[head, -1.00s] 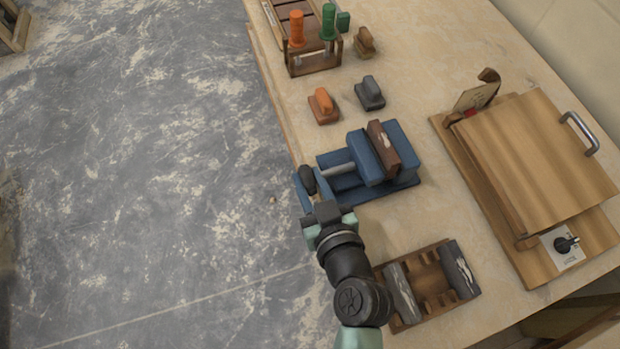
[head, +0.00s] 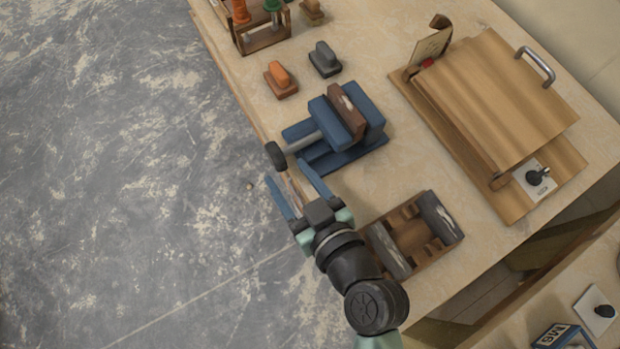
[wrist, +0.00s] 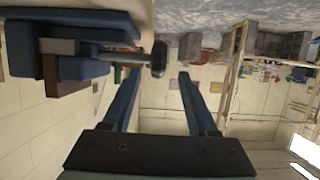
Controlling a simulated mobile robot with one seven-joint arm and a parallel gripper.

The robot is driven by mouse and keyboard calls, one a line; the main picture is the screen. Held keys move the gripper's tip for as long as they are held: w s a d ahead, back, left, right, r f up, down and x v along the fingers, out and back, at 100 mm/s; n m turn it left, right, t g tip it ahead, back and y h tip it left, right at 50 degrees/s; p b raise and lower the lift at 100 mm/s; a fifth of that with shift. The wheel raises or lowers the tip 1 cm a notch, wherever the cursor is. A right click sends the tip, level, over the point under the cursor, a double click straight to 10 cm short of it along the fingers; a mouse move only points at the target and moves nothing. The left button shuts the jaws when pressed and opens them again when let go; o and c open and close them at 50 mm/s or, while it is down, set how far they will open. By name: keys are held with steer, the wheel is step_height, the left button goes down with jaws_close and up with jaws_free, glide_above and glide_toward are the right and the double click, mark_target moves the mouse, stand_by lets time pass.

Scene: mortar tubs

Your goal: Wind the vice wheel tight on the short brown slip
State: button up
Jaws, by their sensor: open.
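The blue vice (head: 365,150) stands near the bench's left edge, and it also shows in the wrist view (wrist: 85,20). The brown slip (head: 347,112) with a pale mark stands upright between its jaws; whether both jaws press on it I cannot tell. The dark vice wheel (head: 275,156) sits at the end of the grey screw, at the bench edge; it also shows in the wrist view (wrist: 159,58). My gripper (head: 286,172) is open and empty, its blue fingers pointing toward the wheel. In the wrist view the fingertips (wrist: 157,75) appear just short of the wheel.
A wooden tray (head: 430,258) with grey-sided blocks lies right of my gripper. Orange (head: 281,80) and grey (head: 324,60) handled blocks stand beyond the vice. A hinged wooden board (head: 500,100) with a metal handle is at right. Open floor lies left.

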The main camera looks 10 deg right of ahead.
steer(key=b+v, duration=0.1)
steer(key=v, duration=0.6)
steer(key=shift+r, duration=0.1)
